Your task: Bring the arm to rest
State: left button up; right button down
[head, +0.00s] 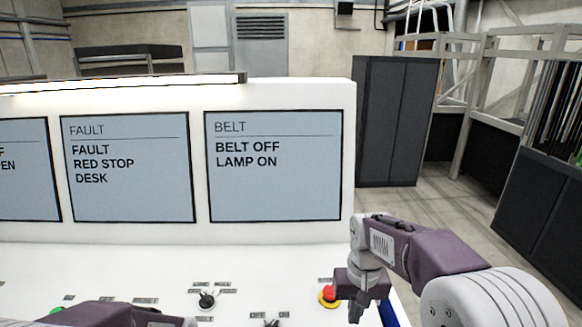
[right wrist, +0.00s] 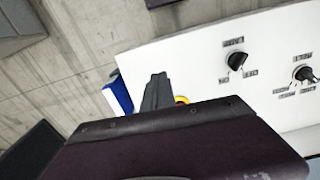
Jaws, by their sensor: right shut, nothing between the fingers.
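My right arm (head: 440,256) comes in from the right in the head view. My right gripper (head: 356,310) points down at the right end of the white desk, just right of the red stop button (head: 329,293) with its yellow collar. Its fingers are shut and empty; they also show in the right wrist view (right wrist: 157,92), where they hide most of the button, leaving a bit of the yellow collar (right wrist: 182,100). I cannot tell whether the fingers touch it. Part of my left arm (head: 115,315) shows at the bottom left; its gripper is not in view.
The white desk (head: 270,265) carries a black rotary knob (head: 207,300), a second knob (head: 271,323) and a green button (head: 57,310). Screens stand behind; one reads "FAULT RED STOP DESK" (head: 130,205), another "BELT OFF LAMP ON" (head: 270,195). A dark cabinet (head: 390,120) stands beyond open floor.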

jog(key=s+d+f+b, duration=0.1)
jog(key=s+f+b, duration=0.3)
jog(key=f, duration=0.5)
jog(key=s+d+f+t+b, duration=0.1)
jog(key=s+f+b, duration=0.3)
jog(key=s+f, duration=0.5)
jog(key=shift+d+f, duration=0.5)
jog(key=shift+d, duration=0.15)
